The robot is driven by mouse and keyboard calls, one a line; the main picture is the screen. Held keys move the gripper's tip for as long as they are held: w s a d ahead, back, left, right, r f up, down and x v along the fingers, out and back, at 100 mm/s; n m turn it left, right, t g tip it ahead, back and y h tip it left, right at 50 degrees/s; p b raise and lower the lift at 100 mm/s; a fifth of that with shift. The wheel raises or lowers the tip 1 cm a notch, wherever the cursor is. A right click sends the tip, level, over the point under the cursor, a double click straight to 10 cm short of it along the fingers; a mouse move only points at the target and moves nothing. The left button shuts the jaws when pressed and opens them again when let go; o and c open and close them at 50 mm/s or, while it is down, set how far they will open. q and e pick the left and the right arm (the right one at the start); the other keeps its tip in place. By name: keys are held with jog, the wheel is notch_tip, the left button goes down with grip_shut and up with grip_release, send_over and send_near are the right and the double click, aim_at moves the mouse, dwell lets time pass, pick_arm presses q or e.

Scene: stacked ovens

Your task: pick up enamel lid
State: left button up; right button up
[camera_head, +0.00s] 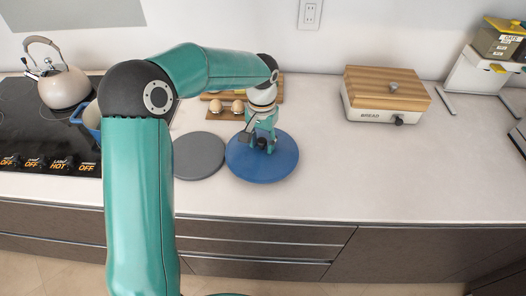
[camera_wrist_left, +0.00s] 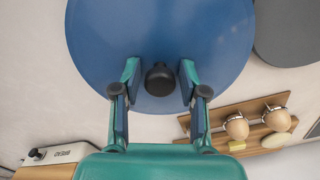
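The enamel lid (camera_head: 275,169) is a round blue disc lying on the counter in the head view. It fills much of the left wrist view (camera_wrist_left: 110,40), with a dark round knob (camera_wrist_left: 160,79) at its middle. My left gripper (camera_head: 262,146) is above the lid, pointing down at the knob. In the left wrist view the two fingers of my left gripper (camera_wrist_left: 160,72) are open, one on each side of the knob, with a gap on both sides. My right gripper is in neither view.
A grey disc (camera_head: 199,156) lies left of the lid. Egg-shaped items on a wooden rack (camera_head: 226,112) stand behind. A bread box (camera_head: 385,96) stands to the right. A kettle (camera_head: 64,87) and a blue pot (camera_head: 92,119) are on the stove. Counter right of the lid is clear.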

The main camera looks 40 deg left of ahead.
pick_arm(q)
jog(key=shift+s, duration=0.1)
grip_shut()
